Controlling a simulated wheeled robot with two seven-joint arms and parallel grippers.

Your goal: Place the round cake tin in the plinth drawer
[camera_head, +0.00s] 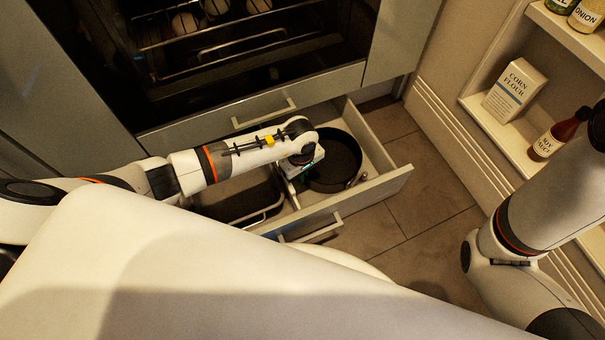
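The round cake tin (340,163) is dark and sits upright in the right part of the open plinth drawer (378,190), below the oven. My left arm reaches in from the left over the drawer. My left gripper (303,163) points down at the left rim of the tin. Its fingers are mostly hidden by the wrist, so I cannot tell whether they grip the rim or only touch or hover beside it. My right arm shows at the right edge, but its gripper is out of view.
A dark rectangular tin with a wire handle (262,216) lies in the drawer's left part. The oven (230,50) with racks stands above. At right, shelves hold a corn flour box (514,90) and a soy sauce bottle (558,135). Floor tiles (430,185) beyond the drawer are clear.

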